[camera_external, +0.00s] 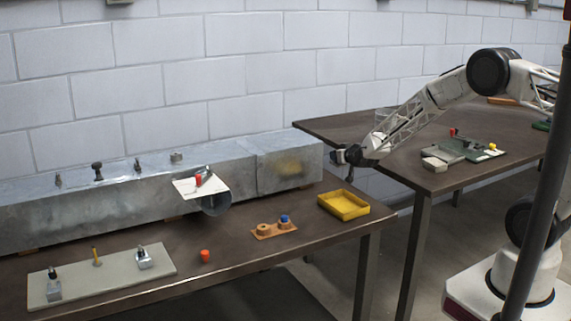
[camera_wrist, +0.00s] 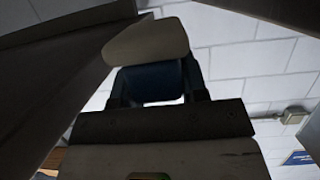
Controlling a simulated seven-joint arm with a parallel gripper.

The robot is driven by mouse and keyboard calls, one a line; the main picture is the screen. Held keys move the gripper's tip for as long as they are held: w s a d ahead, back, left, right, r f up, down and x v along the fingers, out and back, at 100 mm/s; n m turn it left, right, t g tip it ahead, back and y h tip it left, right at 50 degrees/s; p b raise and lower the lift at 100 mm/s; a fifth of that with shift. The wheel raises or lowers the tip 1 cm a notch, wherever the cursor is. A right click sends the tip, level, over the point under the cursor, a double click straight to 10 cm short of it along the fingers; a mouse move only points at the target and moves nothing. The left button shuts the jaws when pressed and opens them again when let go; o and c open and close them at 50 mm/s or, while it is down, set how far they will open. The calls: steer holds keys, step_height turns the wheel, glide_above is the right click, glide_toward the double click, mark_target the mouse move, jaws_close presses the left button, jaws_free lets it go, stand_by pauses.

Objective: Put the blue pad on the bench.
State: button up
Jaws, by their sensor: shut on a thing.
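My gripper (camera_external: 343,155) is in the air between two brown tables, near the far right corner of the front one. In the wrist view, my gripper (camera_wrist: 150,95) is shut on a dark blue piece, the blue pad (camera_wrist: 147,82). A beige rounded piece (camera_wrist: 148,42) shows just beyond it; whether it is joined to the pad is unclear. In the external view the pad is too small and dark to make out. The front bench (camera_external: 330,232) carries a long grey metal duct (camera_external: 120,210). The other table (camera_external: 400,180) stands behind it to the right.
A yellow tray (camera_external: 343,205), an orange-brown holder (camera_external: 274,230) with a blue knob, a red cap (camera_external: 205,256) and a pale plate (camera_external: 100,278) with fittings are on the front bench. A grey-green fixture (camera_external: 465,150) sits on the right table. Bare bench lies around the yellow tray.

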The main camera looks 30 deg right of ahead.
steer(key=shift+s+d+f+m+g+h, duration=0.5)
steer(key=shift+s+d+f+m+h, duration=0.8)
steer(key=shift+f, duration=2.2)
steer(key=shift+s+d+f+m+g+h, duration=0.5)
steer(key=shift+s+d+f+m+h, duration=0.75)
steer(key=shift+f, duration=2.3)
steer(key=shift+s+d+f+m+g+h, duration=0.5)
steer(key=shift+s+d+f+m+h, duration=0.8)
steer(key=shift+f, duration=2.2)
steer(key=w+a+r+n+t+y, duration=0.1)
steer(key=w+n, duration=0.1)
steer(key=w, duration=0.5)
steer(key=shift+w+r, duration=0.2)
steer(key=shift+a+n+y, duration=0.1)
steer(key=shift+n+y, duration=0.15)
